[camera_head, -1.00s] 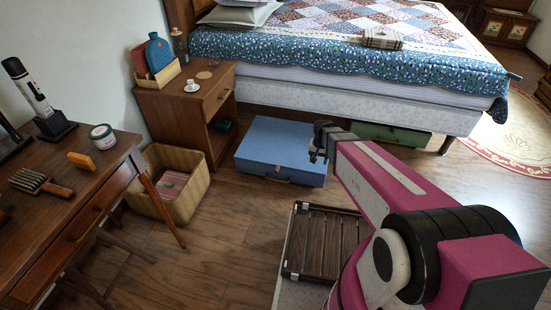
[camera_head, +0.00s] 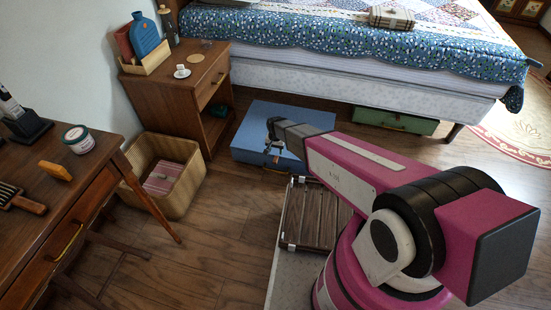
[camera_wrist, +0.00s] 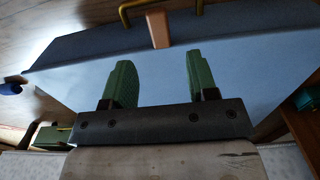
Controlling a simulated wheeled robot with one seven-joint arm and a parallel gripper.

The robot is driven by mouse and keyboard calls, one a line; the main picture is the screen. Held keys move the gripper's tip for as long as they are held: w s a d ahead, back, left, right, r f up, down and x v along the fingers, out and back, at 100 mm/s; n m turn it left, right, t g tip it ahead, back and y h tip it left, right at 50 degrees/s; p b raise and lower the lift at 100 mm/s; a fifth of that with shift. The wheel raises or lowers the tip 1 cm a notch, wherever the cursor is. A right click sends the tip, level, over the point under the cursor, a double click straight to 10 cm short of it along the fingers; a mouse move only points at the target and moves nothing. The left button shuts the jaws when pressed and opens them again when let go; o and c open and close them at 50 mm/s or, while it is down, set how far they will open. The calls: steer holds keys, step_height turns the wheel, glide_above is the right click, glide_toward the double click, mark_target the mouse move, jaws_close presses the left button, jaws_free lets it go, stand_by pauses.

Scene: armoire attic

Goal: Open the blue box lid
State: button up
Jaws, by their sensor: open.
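The blue box (camera_head: 250,135) lies flat on the floor beside the bed, its lid shut. In the wrist view its pale blue lid (camera_wrist: 150,75) fills the middle, with the darker front side (camera_wrist: 90,42), a tan latch tab (camera_wrist: 158,28) and a brass handle (camera_wrist: 135,8) at the top. My gripper (camera_head: 273,158) is near the front edge of the box, and my arm hides the box's right part. In the wrist view my gripper (camera_wrist: 158,67) shows two green fingers spread apart, with nothing between them, over the lid. I cannot tell whether they touch it.
A nightstand (camera_head: 170,98) stands left of the box, with a wicker basket (camera_head: 185,190) in front. The bed (camera_head: 340,85) is behind, with a green box (camera_head: 395,118) under it. A slatted wooden piece (camera_head: 310,220) lies in front. Bare floor (camera_head: 225,210) shows between.

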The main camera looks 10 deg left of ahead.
mark_target(276, 159)
step_height(276, 159, down, 7)
steer(key=shift+f, duration=0.1)
jaws_close()
